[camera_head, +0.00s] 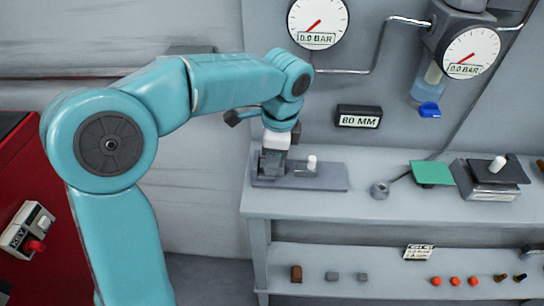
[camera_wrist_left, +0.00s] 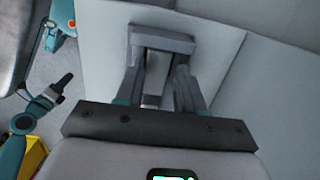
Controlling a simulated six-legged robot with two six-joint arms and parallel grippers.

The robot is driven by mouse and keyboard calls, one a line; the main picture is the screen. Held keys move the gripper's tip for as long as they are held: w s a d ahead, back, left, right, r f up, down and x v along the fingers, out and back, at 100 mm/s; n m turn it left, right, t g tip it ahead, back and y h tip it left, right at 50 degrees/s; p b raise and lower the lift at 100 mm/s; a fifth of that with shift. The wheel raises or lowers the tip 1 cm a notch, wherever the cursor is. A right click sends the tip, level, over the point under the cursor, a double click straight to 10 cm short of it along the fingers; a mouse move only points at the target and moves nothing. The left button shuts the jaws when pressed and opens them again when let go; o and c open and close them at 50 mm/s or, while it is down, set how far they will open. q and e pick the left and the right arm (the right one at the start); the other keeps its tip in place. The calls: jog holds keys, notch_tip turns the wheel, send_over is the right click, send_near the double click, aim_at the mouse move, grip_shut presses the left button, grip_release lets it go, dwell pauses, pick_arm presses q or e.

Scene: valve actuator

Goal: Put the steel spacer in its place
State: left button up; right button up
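My left gripper (camera_head: 272,160) points down at the left end of a grey plate (camera_head: 325,184) on the bench. A short white peg (camera_head: 311,163) stands on this plate, to the right of the gripper. In the left wrist view, the fingers (camera_wrist_left: 160,75) are apart, with a grey bar-shaped part (camera_wrist_left: 162,40) beyond their tips. I cannot tell whether they touch anything. A small round grey metal piece with a dark centre (camera_head: 380,190) lies on the bench right of the plate. I cannot tell if it is the steel spacer.
A green pad (camera_head: 432,173) and a dark-topped box (camera_head: 490,172) stand farther right on the bench. Small grey blocks (camera_head: 332,276), orange pieces (camera_head: 455,281) and other parts stand on the lower shelf. A red cabinet (camera_head: 45,180) is at left.

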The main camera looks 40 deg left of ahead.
pick_arm(q)
jog(key=shift+s+d+f, duration=0.2)
jog(key=shift+s+f, duration=0.15)
jog(key=shift+f, duration=0.35)
jog(key=shift+r, duration=0.35)
notch_tip(320, 180, up, 13)
jog(key=w+d+p, duration=0.1)
jog(key=p, duration=0.2)
jog(key=shift+w+f, duration=0.1)
jog(key=shift+w, duration=0.1)
jog(key=shift+s, duration=0.15)
